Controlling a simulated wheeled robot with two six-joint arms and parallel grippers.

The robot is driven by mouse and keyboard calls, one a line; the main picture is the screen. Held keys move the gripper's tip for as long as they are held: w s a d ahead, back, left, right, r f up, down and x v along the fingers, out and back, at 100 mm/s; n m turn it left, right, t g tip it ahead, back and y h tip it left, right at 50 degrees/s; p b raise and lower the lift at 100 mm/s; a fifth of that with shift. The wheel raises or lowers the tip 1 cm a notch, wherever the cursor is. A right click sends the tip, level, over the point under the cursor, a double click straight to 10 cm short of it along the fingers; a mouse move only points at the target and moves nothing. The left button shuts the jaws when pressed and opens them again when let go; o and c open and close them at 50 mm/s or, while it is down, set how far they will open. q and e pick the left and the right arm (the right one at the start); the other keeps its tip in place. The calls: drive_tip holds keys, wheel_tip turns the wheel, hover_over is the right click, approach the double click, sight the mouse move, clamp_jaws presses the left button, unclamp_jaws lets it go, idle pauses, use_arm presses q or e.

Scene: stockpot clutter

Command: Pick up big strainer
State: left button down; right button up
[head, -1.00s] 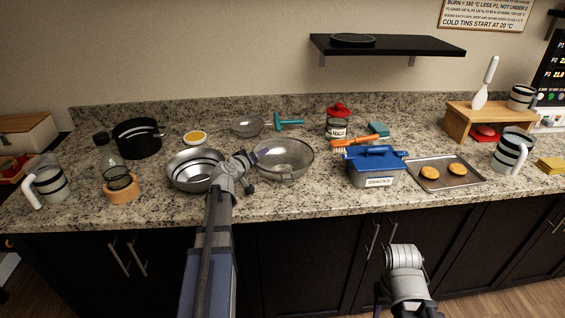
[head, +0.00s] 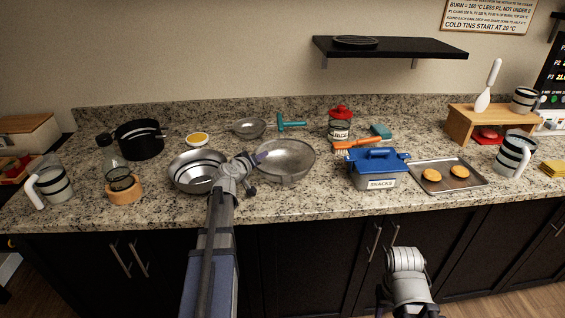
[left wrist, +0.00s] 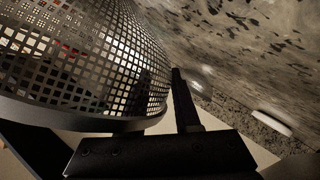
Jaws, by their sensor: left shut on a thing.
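The big strainer (head: 287,158) is a wide grey mesh bowl on the counter's middle, just right of a steel bowl. My left gripper (head: 257,158) is at the strainer's left edge and is shut on its rim. In the left wrist view the strainer's perforated wall (left wrist: 75,65) and dark rim fill the left side, against a dark finger. The exact contact is partly hidden. Whether the strainer's base touches the counter I cannot tell. Part of my right arm shows at the bottom right, but its gripper is out of view.
The steel bowl (head: 196,171) stands close left, under my left arm. A blue-lidded snacks box (head: 377,168) and an orange-handled brush (head: 357,144) are to the right. A small strainer (head: 249,128) and a teal tool (head: 291,123) lie behind. Bare counter lies in front.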

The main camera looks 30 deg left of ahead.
use_arm(q)
wheel_tip(320, 180, up, 10)
drive_tip(key=p, duration=1)
drive_tip(key=shift+r, duration=0.1)
